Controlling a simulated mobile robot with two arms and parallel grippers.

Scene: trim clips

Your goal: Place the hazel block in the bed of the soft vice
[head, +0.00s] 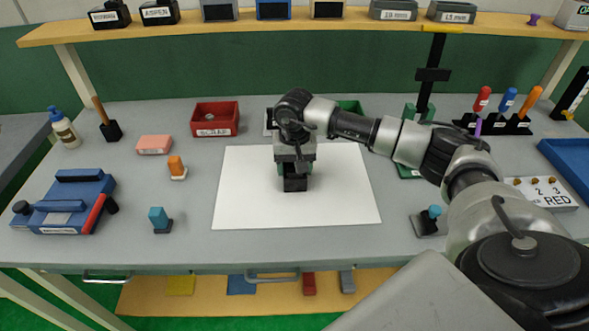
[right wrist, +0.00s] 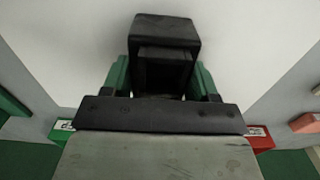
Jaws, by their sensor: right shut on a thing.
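My right gripper (head: 295,184) points down over the white sheet in the middle of the bench. A blue vice (head: 70,190) with a red bar and a white front label stands at the bench's left. The bed between its two raised jaws looks empty. My left gripper is out of view.
The white sheet (head: 345,208) is otherwise clear. A red box (head: 214,131), a pink block (head: 154,145), an orange-topped piece (head: 177,168) and a blue-topped piece (head: 160,220) stand between vice and sheet. Screwdrivers (head: 507,102) stand at right. A shelf (head: 290,25) spans the back.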

